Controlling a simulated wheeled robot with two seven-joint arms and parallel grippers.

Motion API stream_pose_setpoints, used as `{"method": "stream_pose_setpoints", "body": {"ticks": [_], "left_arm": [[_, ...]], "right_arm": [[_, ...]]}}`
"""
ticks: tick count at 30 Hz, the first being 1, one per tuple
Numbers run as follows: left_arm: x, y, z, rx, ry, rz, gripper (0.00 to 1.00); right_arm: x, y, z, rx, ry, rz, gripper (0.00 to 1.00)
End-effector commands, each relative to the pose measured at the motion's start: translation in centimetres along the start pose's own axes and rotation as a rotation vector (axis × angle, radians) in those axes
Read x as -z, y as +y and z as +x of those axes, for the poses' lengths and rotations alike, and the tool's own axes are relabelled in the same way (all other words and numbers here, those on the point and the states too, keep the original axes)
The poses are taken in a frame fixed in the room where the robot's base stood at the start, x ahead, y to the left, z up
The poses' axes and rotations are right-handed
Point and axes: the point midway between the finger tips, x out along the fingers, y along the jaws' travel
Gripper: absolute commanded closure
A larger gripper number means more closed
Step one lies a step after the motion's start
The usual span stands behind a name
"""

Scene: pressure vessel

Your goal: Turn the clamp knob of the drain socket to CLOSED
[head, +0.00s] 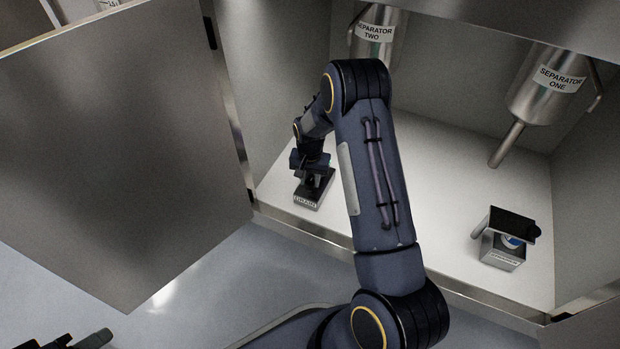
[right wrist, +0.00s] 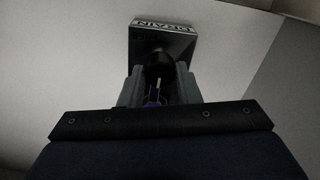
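The drain socket (head: 308,199) is a small dark block with a DRAIN label on its front, on the white cabinet floor at the left. In the right wrist view its block (right wrist: 163,42) shows with the label upside down. The dark rounded clamp knob (right wrist: 158,66) stands out from it. My right gripper (right wrist: 160,82) has one grey finger on each side of the knob, with no clear gap seen. In the head view the right gripper (head: 314,170) is at the socket, small and dark. The knob's marking is not readable. My left gripper (head: 75,341) is partly cut off at the bottom left.
An open cabinet door (head: 120,150) stands at the left. Separator Two (head: 376,38) and Separator One (head: 545,85), with a downward pipe, hang above. A second labelled block (head: 502,252) with a black top stands at the right. The cabinet floor between the blocks is bare.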

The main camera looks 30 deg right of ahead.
Motion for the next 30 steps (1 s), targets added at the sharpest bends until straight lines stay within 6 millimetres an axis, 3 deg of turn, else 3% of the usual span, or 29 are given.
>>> {"method": "stream_pose_setpoints", "body": {"ticks": [14,15,19,30], "left_arm": [[0.21,0.19,-0.42,0.000,0.000,0.000,0.64],[0.21,0.19,-0.42,0.000,0.000,0.000,0.64],[0.21,0.19,-0.41,0.000,0.000,0.000,0.64],[0.30,0.27,-0.59,0.000,0.000,0.000,0.64]], "right_arm": [[0.02,-0.01,-0.04,0.000,0.001,-0.063,0.93],[0.02,-0.01,-0.04,0.000,0.001,-0.063,0.66],[0.01,-0.01,-0.03,0.000,0.001,-0.062,0.49],[0.01,-0.02,-0.43,0.000,0.000,-0.061,0.48]]}}
